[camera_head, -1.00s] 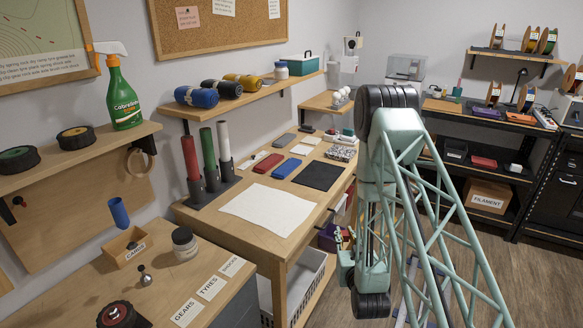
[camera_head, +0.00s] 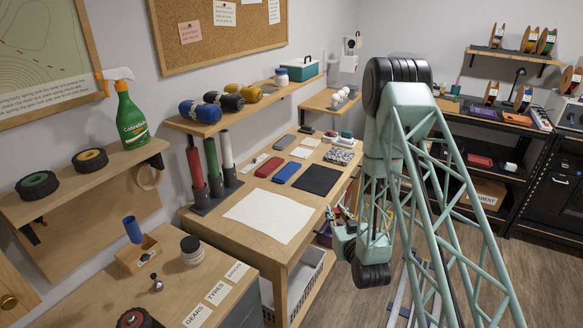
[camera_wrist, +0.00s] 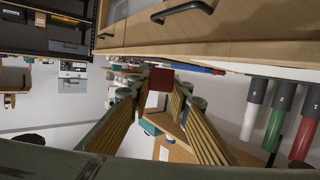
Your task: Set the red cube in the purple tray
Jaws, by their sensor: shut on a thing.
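In the wrist view, a small red cube (camera_wrist: 161,79) is held between the tips of my gripper (camera_wrist: 158,92). My gripper is shut on it, with one finger on each side. In the head view, my gripper (camera_head: 338,215) is at the right edge of the wooden workbench, partly hidden by my arm; the cube cannot be made out there.
The workbench (camera_head: 240,250) carries a white sheet (camera_head: 268,214), a black mat (camera_head: 317,180), red and blue boxes and upright coloured tubes (camera_head: 213,165). A white basket (camera_head: 300,285) stands beneath it. A black shelf unit (camera_head: 490,150) stands at the back right. Open floor lies between.

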